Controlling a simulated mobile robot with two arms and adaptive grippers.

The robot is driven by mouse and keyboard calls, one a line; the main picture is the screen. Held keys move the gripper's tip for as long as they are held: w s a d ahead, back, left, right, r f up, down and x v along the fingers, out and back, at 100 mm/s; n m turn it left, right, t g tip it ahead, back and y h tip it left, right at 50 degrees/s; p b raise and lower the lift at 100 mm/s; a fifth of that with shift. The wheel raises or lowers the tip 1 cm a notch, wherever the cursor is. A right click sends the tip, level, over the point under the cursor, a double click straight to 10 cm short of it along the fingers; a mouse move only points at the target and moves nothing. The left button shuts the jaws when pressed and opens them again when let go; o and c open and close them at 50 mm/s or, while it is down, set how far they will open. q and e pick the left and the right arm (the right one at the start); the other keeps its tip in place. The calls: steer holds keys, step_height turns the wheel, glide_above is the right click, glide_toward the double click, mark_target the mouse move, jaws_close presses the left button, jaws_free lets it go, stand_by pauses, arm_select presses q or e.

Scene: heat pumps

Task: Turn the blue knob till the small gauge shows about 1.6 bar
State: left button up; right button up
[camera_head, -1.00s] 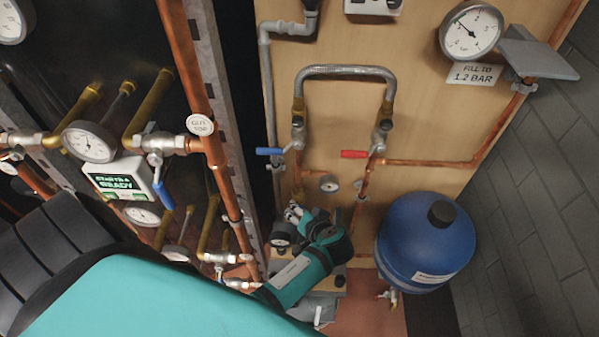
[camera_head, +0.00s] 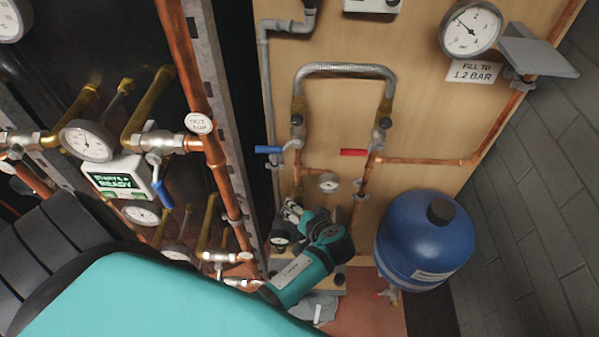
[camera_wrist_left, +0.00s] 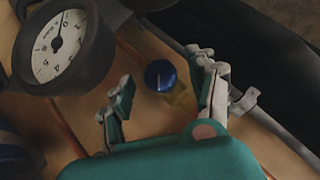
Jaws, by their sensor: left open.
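The blue knob (camera_wrist_left: 160,75) shows in the left wrist view as a round cap with a pale mark, on a brass body. My left gripper (camera_wrist_left: 162,70) is open, with one finger on each side of the knob. Gaps show between the fingers and the knob. The small gauge (camera_wrist_left: 58,46), black-rimmed with a white dial, is at the upper left there. Its needle points roughly upward in the picture; I cannot read the value surely. In the head view the small gauge (camera_head: 281,240) is beside my left gripper (camera_head: 292,211), and the knob is hidden. My right gripper is not in view.
A blue vessel (camera_head: 425,240) stands right of my left wrist. A blue lever (camera_head: 268,150) and a red lever (camera_head: 354,152) sit above on copper pipes. A large gauge (camera_head: 471,29) with a "fill to 1.2 bar" label (camera_head: 473,72) is at the upper right.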

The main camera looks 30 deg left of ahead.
arm_select(q)
steer(key=v, duration=0.7)
steer(key=shift+d, duration=0.1)
stand_by(0.4)
